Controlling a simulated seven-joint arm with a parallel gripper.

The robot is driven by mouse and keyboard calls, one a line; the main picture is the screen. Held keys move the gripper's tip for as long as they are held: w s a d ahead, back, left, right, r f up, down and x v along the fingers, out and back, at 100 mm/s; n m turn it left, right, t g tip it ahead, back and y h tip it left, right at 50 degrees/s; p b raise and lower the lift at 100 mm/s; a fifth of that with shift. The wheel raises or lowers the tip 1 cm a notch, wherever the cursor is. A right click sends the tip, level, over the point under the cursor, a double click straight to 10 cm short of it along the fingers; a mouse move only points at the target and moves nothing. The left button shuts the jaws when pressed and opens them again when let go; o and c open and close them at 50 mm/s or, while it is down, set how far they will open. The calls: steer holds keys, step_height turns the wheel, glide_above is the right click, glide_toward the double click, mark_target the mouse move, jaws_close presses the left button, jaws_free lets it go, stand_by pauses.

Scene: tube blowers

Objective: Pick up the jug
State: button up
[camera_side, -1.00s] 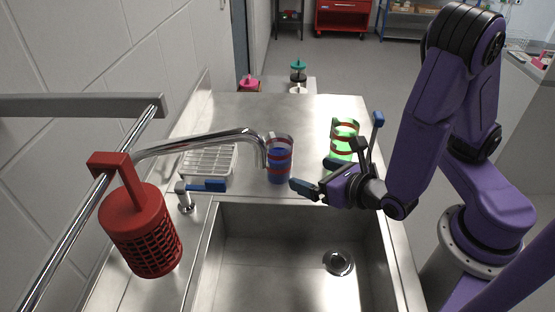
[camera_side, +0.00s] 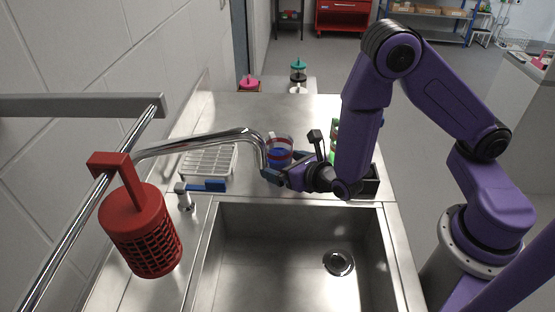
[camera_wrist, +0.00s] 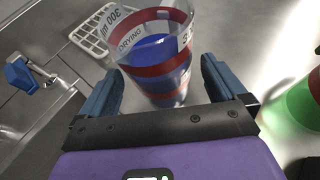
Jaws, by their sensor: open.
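A clear jug with red bands and blue contents (camera_side: 280,143) stands on the steel counter behind the sink. It also shows in the wrist view (camera_wrist: 155,52), with "DRYING" and "300 ml" labels. My gripper (camera_side: 286,166) is open, with its blue fingers on either side of the jug's near part. In the wrist view my gripper (camera_wrist: 160,78) has one finger left and one right of the jug. Whether either finger touches it I cannot tell. A second banded vessel with green contents (camera_wrist: 296,100) stands to the right, mostly hidden behind my arm in the side view.
A chrome tap (camera_side: 205,139) arches close to the jug's left side. A white drying rack (camera_side: 208,160) and a blue-handled valve (camera_side: 207,185) are left. The empty sink (camera_side: 290,240) lies in front. A red basket (camera_side: 140,230) hangs at front left.

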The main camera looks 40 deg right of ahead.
steer(key=shift+x, duration=1.45)
steer(key=c, duration=1.3)
steer(key=shift+r, duration=0.15)
step_height(320, 180, up, 10)
